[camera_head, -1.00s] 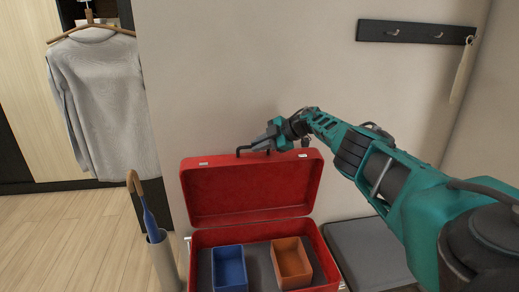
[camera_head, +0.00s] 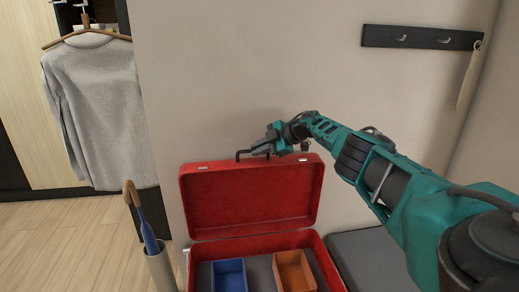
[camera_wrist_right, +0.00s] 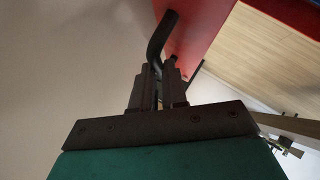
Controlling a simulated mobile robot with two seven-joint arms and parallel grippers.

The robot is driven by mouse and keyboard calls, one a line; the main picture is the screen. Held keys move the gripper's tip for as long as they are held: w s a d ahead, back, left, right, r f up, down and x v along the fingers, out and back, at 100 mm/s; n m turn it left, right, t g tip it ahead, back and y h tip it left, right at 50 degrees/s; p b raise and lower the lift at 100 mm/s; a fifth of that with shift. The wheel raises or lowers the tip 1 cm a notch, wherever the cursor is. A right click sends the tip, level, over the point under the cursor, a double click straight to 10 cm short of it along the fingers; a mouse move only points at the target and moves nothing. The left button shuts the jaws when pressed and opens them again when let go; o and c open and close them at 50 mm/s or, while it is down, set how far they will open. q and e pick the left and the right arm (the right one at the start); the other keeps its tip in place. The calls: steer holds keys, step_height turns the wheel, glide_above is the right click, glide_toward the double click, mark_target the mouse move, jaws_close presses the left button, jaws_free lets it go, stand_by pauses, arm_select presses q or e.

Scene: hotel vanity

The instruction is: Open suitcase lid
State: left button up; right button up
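The red suitcase (camera_head: 320,262) stands open below the wall. Its lid (camera_head: 250,200) is raised, with the inner face towards me. A black bent handle (camera_head: 246,153) sticks up at the lid's top edge. My right gripper (camera_head: 268,148) is at that edge, with its fingers closed around the handle. In the right wrist view the handle (camera_wrist_right: 158,42) runs between the fingers (camera_wrist_right: 158,88), beside the red lid (camera_wrist_right: 196,28). A blue box (camera_head: 230,277) and an orange box (camera_head: 294,272) sit inside the suitcase. My left gripper is not in view.
An umbrella (camera_head: 147,230) stands in a holder (camera_head: 161,270) left of the suitcase. A dark grey padded surface (camera_head: 370,258) lies to the right. The wall is close behind the lid. A hook rail (camera_head: 420,38) and a hanging sweater (camera_head: 103,110) are higher up.

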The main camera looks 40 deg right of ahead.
steer(key=o, duration=0.5)
steer(key=shift+r, duration=0.1)
steer(key=shift+c, duration=0.2)
steer(key=shift+s+d+r+p, duration=0.15)
steer(key=shift+s+r+p, duration=0.15)
steer(key=shift+p, duration=0.2)
steer(key=p+v, duration=0.3)
steer(key=v, duration=0.9)
steer(key=shift+f, duration=0.1)
